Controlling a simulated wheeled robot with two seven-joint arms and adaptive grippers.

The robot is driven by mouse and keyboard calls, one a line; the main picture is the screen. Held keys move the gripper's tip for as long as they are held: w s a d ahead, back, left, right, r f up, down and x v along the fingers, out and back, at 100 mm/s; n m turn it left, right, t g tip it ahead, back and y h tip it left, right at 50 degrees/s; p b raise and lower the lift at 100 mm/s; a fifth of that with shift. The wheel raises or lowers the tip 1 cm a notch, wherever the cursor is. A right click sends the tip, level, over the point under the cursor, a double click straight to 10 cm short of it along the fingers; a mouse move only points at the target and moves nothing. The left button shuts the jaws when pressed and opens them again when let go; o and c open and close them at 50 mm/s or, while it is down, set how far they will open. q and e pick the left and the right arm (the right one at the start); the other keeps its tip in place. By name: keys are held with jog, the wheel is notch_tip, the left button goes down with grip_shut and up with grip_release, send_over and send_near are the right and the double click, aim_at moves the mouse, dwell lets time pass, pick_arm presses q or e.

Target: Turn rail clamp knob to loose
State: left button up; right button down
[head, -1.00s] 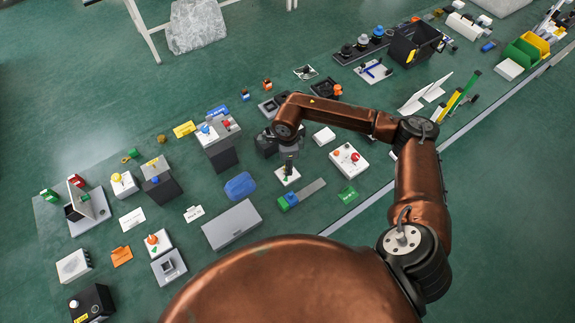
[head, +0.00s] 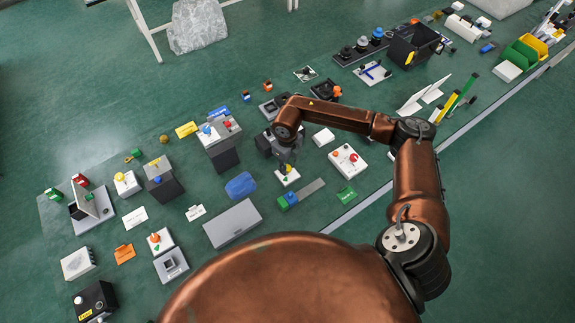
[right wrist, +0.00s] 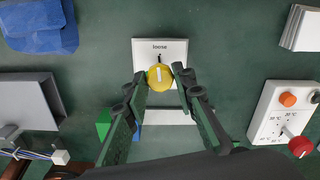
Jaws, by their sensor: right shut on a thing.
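The yellow rail clamp knob (right wrist: 160,78) sits on a white plate (right wrist: 174,48) marked "loose" in the right wrist view. A dark mark lies below that word, and the knob's white line points up nearly at it. My right gripper (right wrist: 160,74) is shut on the knob, with one finger on its left and one on its right. In the head view my right gripper (head: 287,163) points down over the white plate (head: 288,179), and a little of the yellow knob (head: 288,169) shows. My left gripper is not in view.
A grey rail with a green block and blue knob (head: 291,197) lies just in front. A white box with red and orange knobs (head: 347,159) stands to the right, also in the wrist view (right wrist: 281,113). A blue piece (head: 240,186) lies to the left.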

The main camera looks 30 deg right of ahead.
jog(key=shift+m, duration=0.5)
jog(key=c, duration=1.6)
grip_release()
notch_tip(320, 180, up, 12)
jog(key=shift+a, duration=0.1)
